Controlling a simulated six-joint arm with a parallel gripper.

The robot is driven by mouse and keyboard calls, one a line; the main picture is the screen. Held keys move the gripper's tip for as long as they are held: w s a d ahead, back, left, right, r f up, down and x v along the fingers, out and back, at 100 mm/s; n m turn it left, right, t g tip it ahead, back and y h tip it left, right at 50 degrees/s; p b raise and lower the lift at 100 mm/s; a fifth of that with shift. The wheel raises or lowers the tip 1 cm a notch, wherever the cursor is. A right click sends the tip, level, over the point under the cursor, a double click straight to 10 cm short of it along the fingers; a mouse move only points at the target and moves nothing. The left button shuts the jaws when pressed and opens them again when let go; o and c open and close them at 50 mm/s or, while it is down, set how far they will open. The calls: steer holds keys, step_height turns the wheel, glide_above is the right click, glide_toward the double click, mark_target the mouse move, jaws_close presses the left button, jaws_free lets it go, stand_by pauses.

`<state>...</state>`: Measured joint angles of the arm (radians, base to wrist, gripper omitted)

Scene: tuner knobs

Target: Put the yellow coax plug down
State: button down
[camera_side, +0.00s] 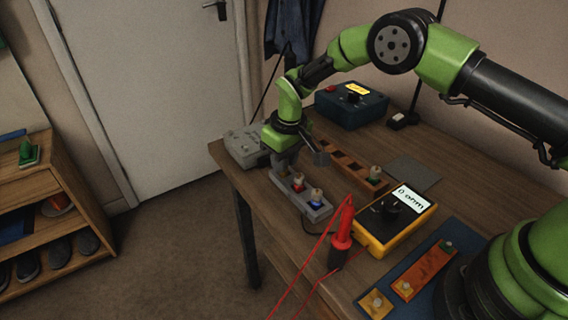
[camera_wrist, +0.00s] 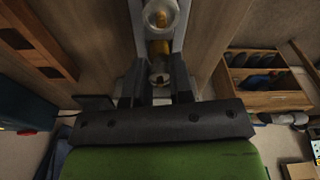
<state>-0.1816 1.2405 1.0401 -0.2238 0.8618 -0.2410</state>
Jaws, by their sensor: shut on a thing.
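My gripper (camera_side: 285,165) points down over the far end of a grey block (camera_side: 318,214). In the wrist view my gripper (camera_wrist: 159,78) is closed around a small plug with a pale metallic tip (camera_wrist: 158,76). In the side view the fingers hide the held plug. I cannot tell whether it touches the block. A red plug (camera_side: 298,185) and a blue plug (camera_side: 316,200) stand upright in the block, nearer the camera than my gripper.
A brown wooden rack (camera_side: 346,162) with square holes and one plug (camera_side: 375,174) stands right of the grey block. A yellow meter (camera_side: 395,217) and a red-handled probe (camera_side: 342,236) are nearer. A grey box (camera_side: 245,147) and a dark blue box (camera_side: 350,106) stand farther back.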

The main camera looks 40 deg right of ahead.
step_height(320, 180, up, 9)
steer(key=shift+r, duration=0.15)
steer(key=shift+d+r, duration=0.1)
steer(key=shift+d, duration=0.05)
steer(key=s+d+m, duration=0.2)
steer(key=s+d, duration=0.1)
steer(key=d, duration=0.5)
steer(key=s+d+m, duration=0.2)
steer(key=d+m, duration=0.1)
steer(key=d, duration=0.5)
steer(key=s+d+f+m, duration=0.1)
steer(key=s+d, duration=0.2)
steer(key=s+d+f+m, duration=0.1)
steer(key=s+d+f, duration=0.1)
steer(key=s+d, duration=0.1)
steer(key=s+d+f+m+h, duration=0.1)
steer(key=s+d+f+m, duration=0.1)
steer(key=s+d, duration=0.1)
steer(key=shift+s+d+f, duration=0.15)
steer(key=shift+s, duration=0.25)
steer(key=shift+s+d+f, duration=0.1)
steer(key=shift+s+d, duration=0.05)
steer(key=shift+s, duration=0.25)
steer(key=shift+f, duration=2.3)
steer(key=shift+f, duration=0.15)
